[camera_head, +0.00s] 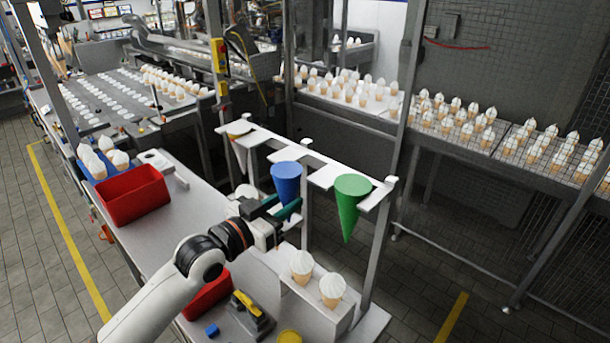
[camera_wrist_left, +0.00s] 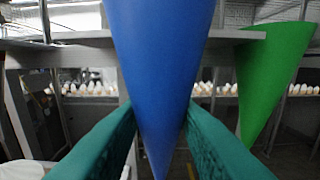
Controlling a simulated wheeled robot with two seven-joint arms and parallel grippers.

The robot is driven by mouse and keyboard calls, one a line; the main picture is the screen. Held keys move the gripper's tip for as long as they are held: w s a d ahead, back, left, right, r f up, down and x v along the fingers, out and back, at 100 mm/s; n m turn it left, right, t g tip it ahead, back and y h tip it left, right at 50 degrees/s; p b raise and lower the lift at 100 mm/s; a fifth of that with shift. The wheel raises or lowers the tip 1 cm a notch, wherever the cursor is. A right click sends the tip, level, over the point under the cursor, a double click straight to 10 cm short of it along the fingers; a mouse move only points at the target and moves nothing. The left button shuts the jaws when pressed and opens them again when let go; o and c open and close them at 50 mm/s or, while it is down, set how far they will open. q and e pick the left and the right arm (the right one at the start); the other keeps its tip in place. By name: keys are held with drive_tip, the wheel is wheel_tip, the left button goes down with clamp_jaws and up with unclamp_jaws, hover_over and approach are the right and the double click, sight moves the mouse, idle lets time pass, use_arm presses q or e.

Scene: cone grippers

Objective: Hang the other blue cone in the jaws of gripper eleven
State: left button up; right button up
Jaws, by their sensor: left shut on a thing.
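A blue cone (camera_head: 286,176) points tip down in front of or at the white rail (camera_head: 320,174). My left gripper (camera_head: 283,210) is shut on its lower part, with a teal finger on each side. In the left wrist view the blue cone (camera_wrist_left: 162,70) fills the middle between the fingers (camera_wrist_left: 160,130), its tip low between them. Whether the cone touches the rail's jaws I cannot tell. A green cone (camera_head: 350,204) hangs tip down to its right, also in the left wrist view (camera_wrist_left: 270,80). No number eleven is readable. My right gripper is not in view.
A white block (camera_head: 316,304) with two ice-cream cones stands near the rail's right post. A red bin (camera_head: 134,194) and yellow-black tool (camera_head: 249,306) are on the table.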

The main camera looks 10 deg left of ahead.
use_arm(q)
drive_tip(key=shift+v, duration=1.6)
drive_tip(key=s+d+f+n+t+y+b, duration=0.1)
drive_tip(key=s+f+b, duration=0.3)
drive_tip(key=f, duration=0.5)
drive_tip(key=shift+s+d+n+y, duration=0.3)
drive_tip(key=shift+s+d+y, duration=0.15)
drive_tip(key=shift+s, duration=0.7)
drive_tip(key=s+a+f+n+y+b, duration=0.1)
drive_tip(key=s+a+f+y, duration=0.1)
drive_tip(key=s+f, duration=0.1)
drive_tip(key=s+a+f+n+t+y+b, duration=0.1)
drive_tip(key=s+a+f+n+y+b, duration=0.1)
drive_tip(key=s+f+y, duration=0.1)
drive_tip(key=s+a+f+n+t+y+b, duration=0.1)
drive_tip(key=s+a+f+y+b, duration=0.1)
drive_tip(key=s+f, duration=0.2)
drive_tip(key=shift+s+n+y, duration=0.15)
drive_tip(key=shift+n+y, duration=0.1)
drive_tip(key=shift+n, duration=0.15)
drive_tip(key=shift+s+a, duration=0.3)
drive_tip(key=shift+a, duration=0.05)
